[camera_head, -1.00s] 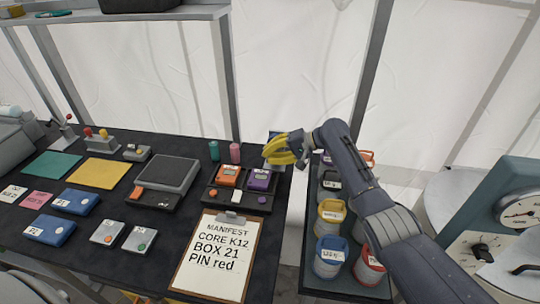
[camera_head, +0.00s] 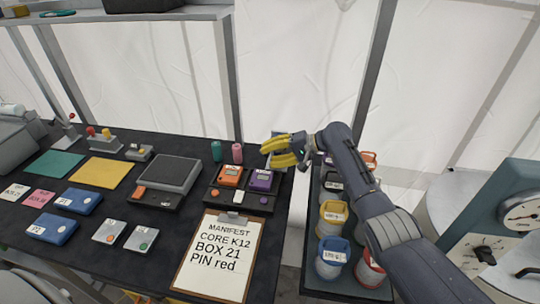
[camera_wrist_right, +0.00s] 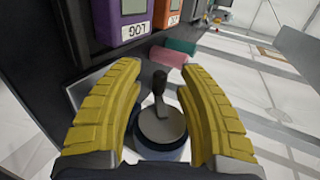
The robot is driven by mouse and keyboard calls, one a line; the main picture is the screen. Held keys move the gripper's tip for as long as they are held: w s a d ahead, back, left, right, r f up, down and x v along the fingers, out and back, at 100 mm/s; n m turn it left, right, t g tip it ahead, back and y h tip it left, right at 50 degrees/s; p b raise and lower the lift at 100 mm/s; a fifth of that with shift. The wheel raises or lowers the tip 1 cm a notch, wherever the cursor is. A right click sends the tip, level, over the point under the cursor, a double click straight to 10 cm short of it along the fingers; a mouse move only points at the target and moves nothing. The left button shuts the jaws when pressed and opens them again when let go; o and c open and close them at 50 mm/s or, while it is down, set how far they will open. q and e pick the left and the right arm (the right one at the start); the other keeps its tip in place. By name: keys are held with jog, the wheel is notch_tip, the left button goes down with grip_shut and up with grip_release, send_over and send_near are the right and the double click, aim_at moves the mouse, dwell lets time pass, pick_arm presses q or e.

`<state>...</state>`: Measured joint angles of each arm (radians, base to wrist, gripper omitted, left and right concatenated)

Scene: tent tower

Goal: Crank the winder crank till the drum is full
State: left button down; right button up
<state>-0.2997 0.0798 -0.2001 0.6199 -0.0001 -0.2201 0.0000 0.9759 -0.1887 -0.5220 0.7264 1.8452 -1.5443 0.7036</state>
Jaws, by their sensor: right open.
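The winder crank (camera_wrist_right: 158,88) shows in the right wrist view as a short dark handle standing up from a round grey disc (camera_wrist_right: 162,124). A dark blue rounded body (camera_wrist_right: 165,151) sits under the disc; how full the drum is cannot be seen. My right gripper (camera_wrist_right: 160,68) is open, with one yellow finger on each side of the crank and a gap to it on both sides. In the head view, my right gripper (camera_head: 268,153) is at the table's back right corner and hides most of the winder. My left gripper is not in view.
Orange (camera_head: 230,175) and purple (camera_head: 262,180) devices stand in a dark dock close to the gripper. A clipboard (camera_head: 218,258) lies in front. A rack of several lidded jars (camera_head: 333,213) stands right of the table.

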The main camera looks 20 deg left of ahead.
notch_tip(320, 180, up, 10)
dwell(0.7)
